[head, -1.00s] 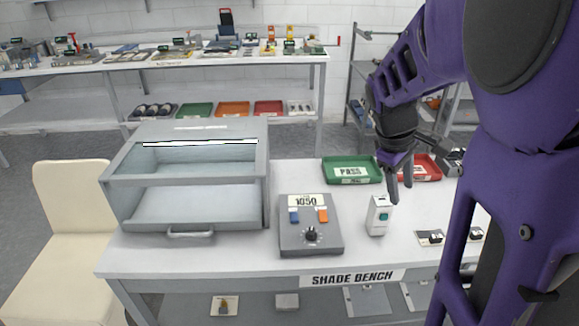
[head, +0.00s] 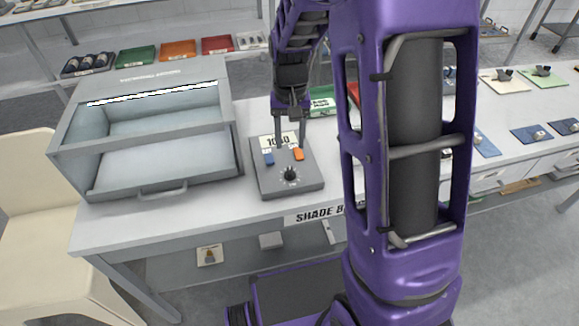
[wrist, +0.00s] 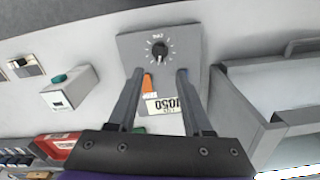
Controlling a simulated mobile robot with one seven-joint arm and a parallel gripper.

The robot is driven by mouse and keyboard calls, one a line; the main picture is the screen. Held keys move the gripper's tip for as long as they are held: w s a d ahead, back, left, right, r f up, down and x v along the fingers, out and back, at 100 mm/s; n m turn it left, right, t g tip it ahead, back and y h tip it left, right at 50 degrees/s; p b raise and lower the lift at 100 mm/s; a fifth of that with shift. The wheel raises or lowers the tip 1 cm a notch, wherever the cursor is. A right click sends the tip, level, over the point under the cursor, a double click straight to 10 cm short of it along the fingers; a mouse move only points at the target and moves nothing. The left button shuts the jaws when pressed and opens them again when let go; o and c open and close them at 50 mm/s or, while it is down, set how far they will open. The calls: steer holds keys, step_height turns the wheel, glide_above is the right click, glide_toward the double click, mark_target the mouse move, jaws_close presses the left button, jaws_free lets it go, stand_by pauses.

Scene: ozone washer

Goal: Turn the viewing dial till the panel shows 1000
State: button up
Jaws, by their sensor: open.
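The grey control box (head: 262,186) stands on the bench with a black viewing dial (head: 290,174) near its front edge. Its panel (head: 268,141) is partly covered by my gripper in the head view; the upside-down panel (wrist: 163,105) reads 1050 in the wrist view. A blue button (head: 269,159) and an orange button (head: 299,154) sit between panel and dial. My gripper (head: 290,146) is open and empty, pointing down over the box. In the wrist view the dial (wrist: 160,48) lies beyond the fingertips, apart from them.
A grey viewing cabinet (head: 140,190) stands left of the box. A white box with a teal button (wrist: 70,91) and a red tray (wrist: 60,148) show in the wrist view. A green tray (head: 322,104) is behind my arm. A cream chair (head: 35,210) stands at left.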

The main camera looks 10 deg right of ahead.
mark_target(290, 170)
step_height(290, 170, down, 10)
steer(key=shift+f+b, duration=0.1)
steer(key=shift+b, duration=0.35)
jaws_close()
